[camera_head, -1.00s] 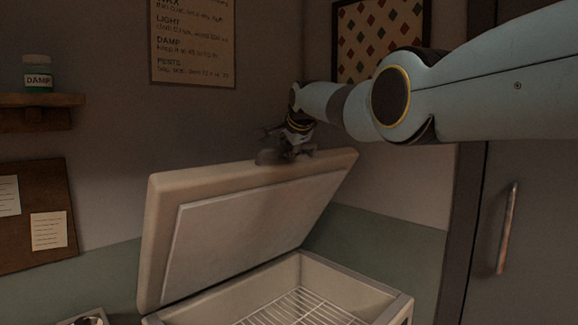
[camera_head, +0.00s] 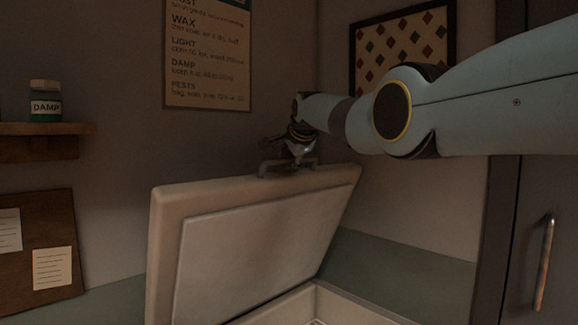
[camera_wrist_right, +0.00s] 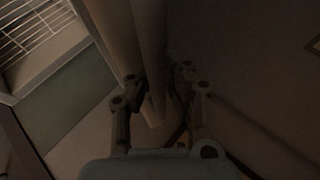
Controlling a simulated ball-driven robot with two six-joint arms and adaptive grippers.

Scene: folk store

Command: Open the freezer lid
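The freezer lid (camera_head: 255,240) is pale and stands raised and steeply tilted above the white chest freezer (camera_head: 318,298). My right gripper (camera_head: 288,167) is at the lid's top edge, with its arm coming in from the right. In the right wrist view the gripper (camera_wrist_right: 158,75) has its two fingers apart, with the pale lid edge (camera_wrist_right: 118,35) beside and between them. Whether the fingers touch the lid is too dark to tell. The wire rack (camera_wrist_right: 30,30) inside the freezer shows in the wrist view. My left gripper is out of view.
A wall poster (camera_head: 208,60) and a framed diamond pattern (camera_head: 402,48) hang behind the arm. A dark door with a metal handle (camera_head: 543,262) is at right.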

